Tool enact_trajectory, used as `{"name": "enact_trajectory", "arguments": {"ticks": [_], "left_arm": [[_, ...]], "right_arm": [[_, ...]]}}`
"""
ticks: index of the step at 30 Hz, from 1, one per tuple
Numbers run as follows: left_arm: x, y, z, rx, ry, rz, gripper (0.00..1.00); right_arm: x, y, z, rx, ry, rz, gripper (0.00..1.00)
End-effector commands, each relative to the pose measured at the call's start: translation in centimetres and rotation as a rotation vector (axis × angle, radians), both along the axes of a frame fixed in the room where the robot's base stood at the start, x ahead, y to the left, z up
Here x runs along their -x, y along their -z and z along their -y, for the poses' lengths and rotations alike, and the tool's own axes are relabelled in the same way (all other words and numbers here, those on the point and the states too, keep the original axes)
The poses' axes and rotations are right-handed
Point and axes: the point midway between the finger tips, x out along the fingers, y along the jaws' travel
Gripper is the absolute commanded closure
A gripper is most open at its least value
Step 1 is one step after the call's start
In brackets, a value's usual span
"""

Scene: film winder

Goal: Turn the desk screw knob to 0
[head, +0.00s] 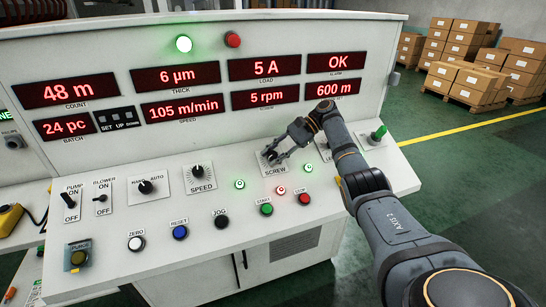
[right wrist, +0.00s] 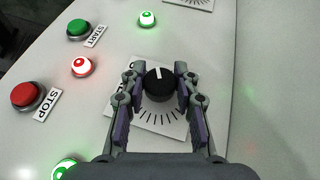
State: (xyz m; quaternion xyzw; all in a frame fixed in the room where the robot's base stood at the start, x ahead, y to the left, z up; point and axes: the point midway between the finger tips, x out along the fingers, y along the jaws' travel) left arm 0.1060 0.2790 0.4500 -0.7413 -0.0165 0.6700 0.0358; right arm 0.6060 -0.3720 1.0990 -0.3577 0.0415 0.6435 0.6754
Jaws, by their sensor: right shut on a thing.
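The black screw knob (right wrist: 158,85) sits on its white scale plate (right wrist: 160,122) in the right wrist view. Its white pointer line faces the top of that picture, tilted slightly left. My right gripper (right wrist: 159,82) is shut on the knob, with one finger on each side of it. In the head view, my right gripper (head: 277,151) is at the plate marked SCREW (head: 276,171) and hides most of the knob. A red display (head: 272,95) above reads 5 rpm. My left gripper is not in view.
The speed knob (head: 198,171) is left of the screw plate. Start (head: 265,209) and stop (head: 304,199) buttons and small lit lamps are close in front. Stacked boxes (head: 470,85) are on the floor beyond.

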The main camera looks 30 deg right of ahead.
Motion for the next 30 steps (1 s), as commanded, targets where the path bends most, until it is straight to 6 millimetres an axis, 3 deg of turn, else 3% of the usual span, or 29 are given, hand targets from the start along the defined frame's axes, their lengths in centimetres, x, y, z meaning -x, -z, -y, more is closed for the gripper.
{"name": "enact_trajectory", "arguments": {"ticks": [17, 18, 21, 23, 30], "left_arm": [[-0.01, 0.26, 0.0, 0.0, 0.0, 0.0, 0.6], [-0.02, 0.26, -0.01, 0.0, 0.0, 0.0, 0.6], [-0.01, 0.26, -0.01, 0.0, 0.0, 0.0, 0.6], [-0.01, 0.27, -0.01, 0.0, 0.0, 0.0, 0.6], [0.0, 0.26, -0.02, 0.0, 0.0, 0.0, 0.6]], "right_arm": [[0.11, -0.05, -0.12, 0.012, -0.035, -0.007, 1.0], [0.12, -0.05, -0.12, 0.011, -0.034, -0.006, 0.69], [0.11, -0.05, -0.12, 0.011, -0.034, -0.006, 0.55], [0.11, -0.05, -0.12, 0.011, -0.034, -0.006, 0.47], [0.11, -0.06, -0.12, 0.012, -0.033, -0.006, 0.46]]}}
